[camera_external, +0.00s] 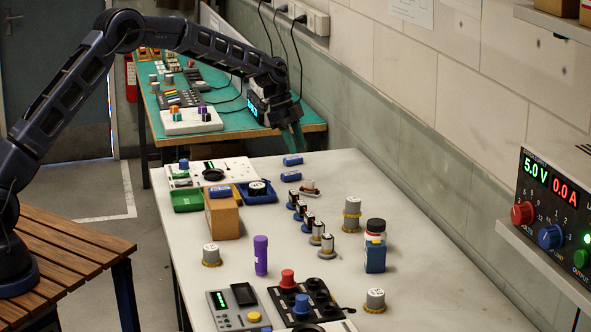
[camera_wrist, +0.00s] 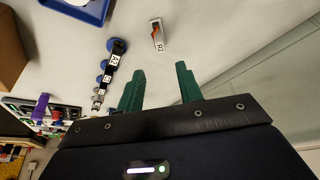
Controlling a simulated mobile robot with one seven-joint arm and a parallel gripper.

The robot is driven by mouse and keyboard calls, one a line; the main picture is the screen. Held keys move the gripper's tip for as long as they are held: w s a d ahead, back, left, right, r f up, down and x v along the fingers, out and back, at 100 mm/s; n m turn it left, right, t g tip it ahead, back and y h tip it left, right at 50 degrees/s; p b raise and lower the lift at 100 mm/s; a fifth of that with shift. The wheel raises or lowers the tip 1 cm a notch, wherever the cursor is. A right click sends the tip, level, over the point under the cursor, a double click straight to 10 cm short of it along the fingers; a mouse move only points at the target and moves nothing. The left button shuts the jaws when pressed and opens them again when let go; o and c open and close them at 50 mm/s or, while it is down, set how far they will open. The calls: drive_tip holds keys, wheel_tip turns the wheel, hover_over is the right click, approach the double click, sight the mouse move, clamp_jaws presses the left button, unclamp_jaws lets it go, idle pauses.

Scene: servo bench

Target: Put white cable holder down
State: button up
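A small white piece with an orange-brown part, which may be the white cable holder (camera_external: 308,188), lies on the white bench near its far end. In the wrist view the white cable holder (camera_wrist: 157,35) shows a printed label and stands apart from the fingers. My gripper (camera_external: 293,138) is raised over the far right end of the bench, green fingers pointing down. In the wrist view my gripper (camera_wrist: 160,70) has its two fingers spread with nothing between them. I cannot see any cable in the holder.
A row of small labelled holders (camera_external: 307,219) stands close to the white piece. Blue tray (camera_external: 243,194), green tray (camera_external: 187,200) and cardboard box (camera_external: 222,217) are left. The wall borders the right; the bench's right side has bare room.

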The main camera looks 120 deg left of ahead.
drive_tip(key=w+d+r, duration=0.6)
drive_tip(key=d+r, duration=0.1)
drive_tip(key=d, duration=0.4)
drive_tip(key=w+d+r, duration=0.6)
drive_tip(key=d+r, duration=0.1)
drive_tip(key=d, duration=0.3)
drive_tip(key=d+r, duration=0.4)
drive_tip(key=d, duration=0.8)
drive_tip(key=s+d+r+g, duration=0.1)
drive_tip(key=d+r, duration=0.3)
drive_tip(key=d, duration=0.8)
drive_tip(key=d+r, duration=0.4)
drive_tip(key=d, duration=0.9)
drive_tip(key=s+d+r, duration=0.1)
drive_tip(key=s+d, duration=0.7)
drive_tip(key=d, duration=0.4)
drive_tip(key=s+d+f, duration=0.3)
drive_tip(key=s+d, duration=0.3)
drive_tip(key=s, duration=0.3)
drive_tip(key=s+d+f+t, duration=0.1)
drive_tip(key=s+d+f, duration=0.2)
drive_tip(key=s+d, duration=0.3)
drive_tip(key=s, duration=0.2)
drive_tip(key=shift+s+d, duration=0.15)
drive_tip(key=shift+s, duration=0.25)
